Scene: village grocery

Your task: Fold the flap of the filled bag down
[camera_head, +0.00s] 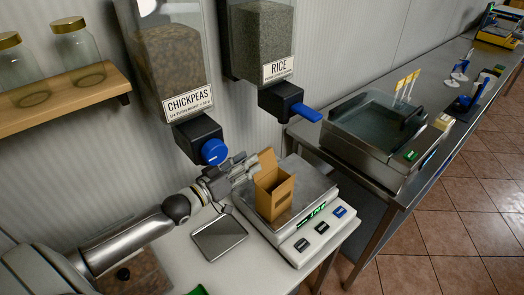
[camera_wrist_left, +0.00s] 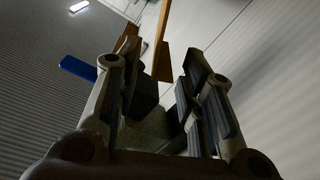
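The brown paper bag (camera_head: 275,197) stands upright on the scale's steel plate. Its flap (camera_head: 266,160) sticks up at the back left of the bag's top. My left gripper (camera_head: 248,168) is just left of the flap, at the height of the bag's top. In the left wrist view my left gripper (camera_wrist_left: 160,62) has its fingers apart, with nothing pinched between them. A brown strip, apparently the flap (camera_wrist_left: 163,45), shows beyond the gap between the fingertips. The bag's contents cannot be made out. My right gripper is not in view.
The scale (camera_head: 308,232) has a lit green display. The chickpeas dispenser (camera_head: 180,75) hangs above my left gripper, its blue knob (camera_head: 214,151) close by. The rice dispenser (camera_head: 262,45) has a blue lever. A grey plate (camera_head: 218,238) lies left of the scale.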

